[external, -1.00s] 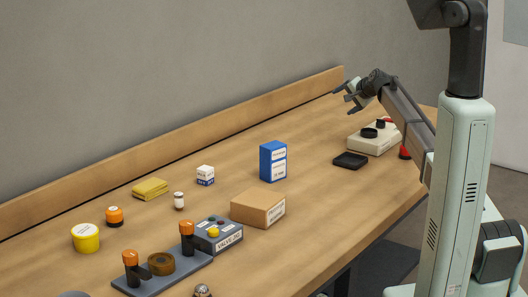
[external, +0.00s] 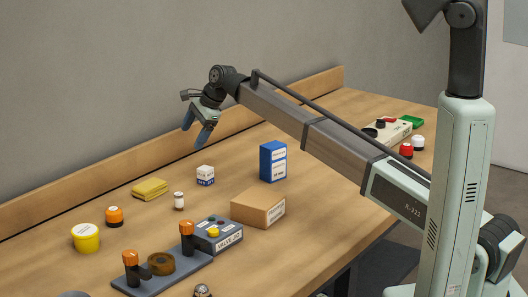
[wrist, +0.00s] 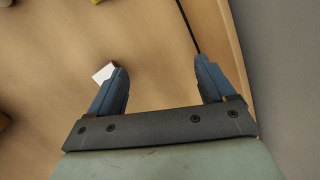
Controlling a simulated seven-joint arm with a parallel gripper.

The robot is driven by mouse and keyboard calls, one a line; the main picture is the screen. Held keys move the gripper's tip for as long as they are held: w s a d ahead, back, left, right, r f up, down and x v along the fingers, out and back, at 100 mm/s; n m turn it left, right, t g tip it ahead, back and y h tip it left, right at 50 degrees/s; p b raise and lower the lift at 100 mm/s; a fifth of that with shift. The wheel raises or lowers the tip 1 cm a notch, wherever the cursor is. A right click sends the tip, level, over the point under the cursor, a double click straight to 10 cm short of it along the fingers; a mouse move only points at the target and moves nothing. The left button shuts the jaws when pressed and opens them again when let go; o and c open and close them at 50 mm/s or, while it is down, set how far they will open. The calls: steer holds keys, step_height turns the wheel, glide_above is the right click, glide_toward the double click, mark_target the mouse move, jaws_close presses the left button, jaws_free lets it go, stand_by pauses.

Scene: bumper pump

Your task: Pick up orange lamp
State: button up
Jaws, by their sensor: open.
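A small orange lamp (external: 114,215) with a black base stands upright at the left of the bench in the external view. It is between the yellow tub and the yellow folded cloth. I cannot make it out in the wrist view. My gripper (external: 196,130) is open and empty, raised above the back of the bench with its blue fingers pointing down. It is well to the right of the lamp and further back. The wrist view shows both fingers (wrist: 163,68) spread apart with nothing between them.
A small white box (external: 205,175) stands below my gripper.

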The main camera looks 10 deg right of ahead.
steer(key=s+a+r+m+g+h, duration=0.1)
steer(key=s+a+m+g+h, duration=0.1)
steer(key=s+a, duration=1.15)
steer(key=m+h, duration=0.2)
glide_toward(114, 208)
steer(key=shift+g+y, duration=0.3)
step_height(114, 208, down, 6)
steer(key=shift+a+f, duration=0.2)
steer(key=shift+f, duration=0.65)
steer(key=shift+a+f, duration=0.2)
steer(key=shift+f, duration=0.7)
steer(key=shift+a+f, duration=0.2)
steer(key=shift+f, duration=0.65)
steer(key=shift+c, duration=0.4)
steer(key=c, duration=1.1)
